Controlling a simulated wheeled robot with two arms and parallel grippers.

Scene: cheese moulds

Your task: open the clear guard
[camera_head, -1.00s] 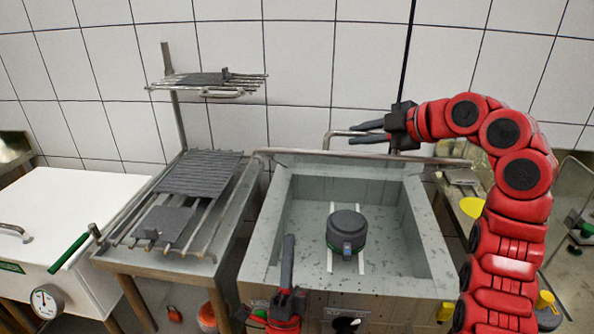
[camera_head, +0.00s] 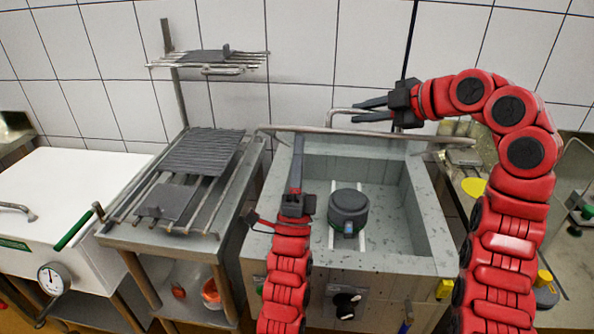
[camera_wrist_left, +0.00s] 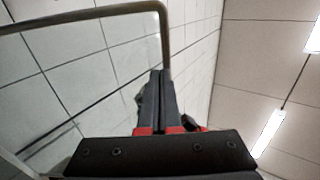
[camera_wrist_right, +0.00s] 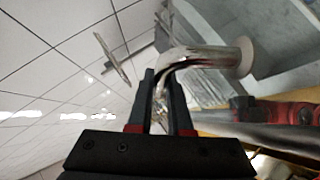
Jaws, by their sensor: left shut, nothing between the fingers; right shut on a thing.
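The clear guard's pane is hard to make out over the grey tank (camera_head: 440,235). Its bent metal handle (camera_head: 340,109) shows behind the tank, above the long rail along the back edge. My right gripper (camera_head: 372,110) is shut on this handle; the bent bar (camera_wrist_right: 200,55) runs between its fingers in the right wrist view. My left gripper (camera_head: 298,150) is shut and empty, fingers pointing up, over the tank's left side. In the left wrist view its fingers (camera_wrist_left: 157,85) are together, and a metal bar (camera_wrist_left: 85,15) passes at the upper left, apart from them.
A dark round mould (camera_head: 348,203) stands inside the tank on pale strips. A metal rail (camera_head: 300,128) runs along the back. A rack table with dark plates (camera_head: 200,152) stands left of the tank, a white vat (camera_head: 85,185) further left. The tiled wall is close behind.

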